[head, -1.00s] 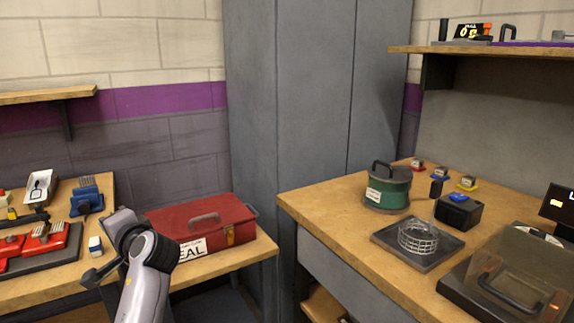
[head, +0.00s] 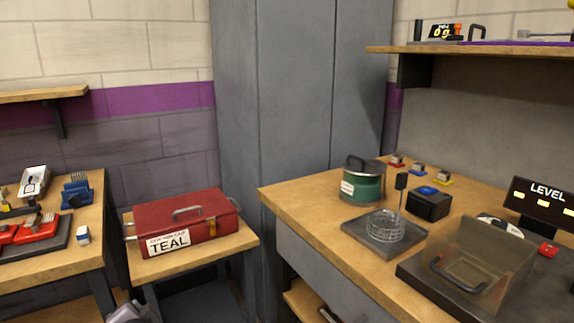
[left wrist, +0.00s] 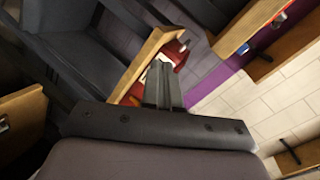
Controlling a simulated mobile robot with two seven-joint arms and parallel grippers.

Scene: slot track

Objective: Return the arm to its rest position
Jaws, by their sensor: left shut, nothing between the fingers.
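My left gripper (left wrist: 163,85) shows in the left wrist view with its two dark fingers together and nothing between them. It points toward the small wooden stand and the red box, with open air around the fingertips. In the head view only a grey piece of my left arm shows at the bottom edge, below the red box; the gripper itself is out of that picture. My right gripper is in neither view.
A red toolbox (head: 205,231) labelled TEAL sits on a small wooden stand (head: 243,240). A grey cabinet (head: 290,90) stands behind. The left bench (head: 60,266) holds red tools.

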